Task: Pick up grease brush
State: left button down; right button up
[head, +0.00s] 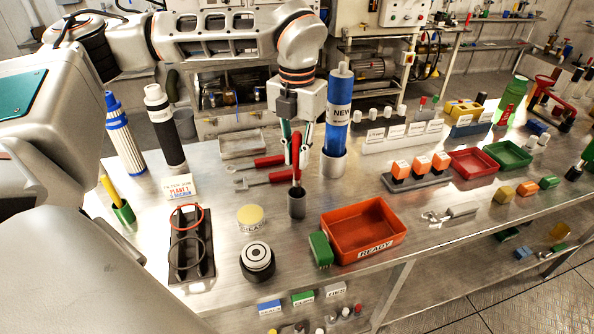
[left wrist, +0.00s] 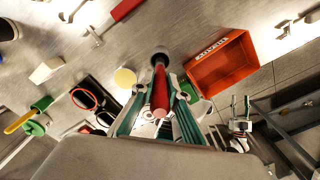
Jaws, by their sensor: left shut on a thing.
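A red READY bin (head: 363,232) and a green block brush (head: 320,250) stand to the right of the cup. A blue NEW cylinder (head: 339,115) stands close behind the gripper. Red-handled wrenches (head: 262,178) lie behind left. A yellow-topped jar (head: 250,216) and a round dark puck (head: 257,262) are left.

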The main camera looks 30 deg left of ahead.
pick_arm(q)
notch_tip(320, 180, up, 13)
jog(key=shift+r, duration=0.1)
jog(key=shift+s, duration=0.1)
dwell(0.6)
